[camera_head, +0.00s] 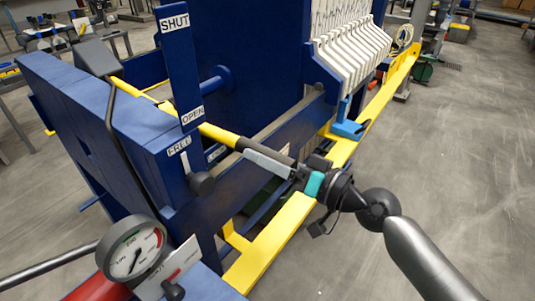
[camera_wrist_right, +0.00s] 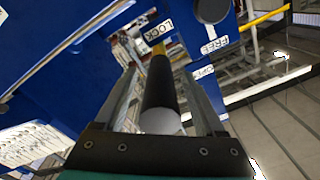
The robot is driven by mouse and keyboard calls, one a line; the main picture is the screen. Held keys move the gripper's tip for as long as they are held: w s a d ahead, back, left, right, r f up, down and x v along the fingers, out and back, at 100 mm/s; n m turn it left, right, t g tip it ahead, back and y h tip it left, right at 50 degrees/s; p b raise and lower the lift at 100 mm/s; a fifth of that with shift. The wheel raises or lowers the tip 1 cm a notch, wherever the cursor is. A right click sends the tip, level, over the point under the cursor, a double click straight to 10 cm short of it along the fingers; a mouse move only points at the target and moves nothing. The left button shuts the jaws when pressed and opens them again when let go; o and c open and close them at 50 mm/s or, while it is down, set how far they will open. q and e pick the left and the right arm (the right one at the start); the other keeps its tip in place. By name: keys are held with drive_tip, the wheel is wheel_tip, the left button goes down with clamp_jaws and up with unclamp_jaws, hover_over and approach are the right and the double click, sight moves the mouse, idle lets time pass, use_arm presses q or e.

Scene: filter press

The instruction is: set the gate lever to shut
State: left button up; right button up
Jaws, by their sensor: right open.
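The gate lever is a yellow bar with a black grip (camera_head: 219,135), sticking out to the right level with the OPEN label (camera_head: 192,115). The SHUT label (camera_head: 174,22) is at the top of the same blue upright plate. My right gripper (camera_head: 257,153) is at the black grip. In the right wrist view, the grip (camera_wrist_right: 160,88) with its pale end lies lengthwise between the open fingers (camera_wrist_right: 158,75). Gaps show beside it, and I cannot tell whether either finger touches it. My left gripper is not in view.
A black knob (camera_head: 201,184) sits beside the FREE label (camera_head: 179,146) below the lever. A pressure gauge (camera_head: 132,250) stands at the lower left. White filter plates (camera_head: 350,50) and a yellow rail (camera_head: 270,243) lie beyond. The floor (camera_head: 460,150) at right is clear.

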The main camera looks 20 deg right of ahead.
clamp_jaws()
idle(0.5)
idle(0.9)
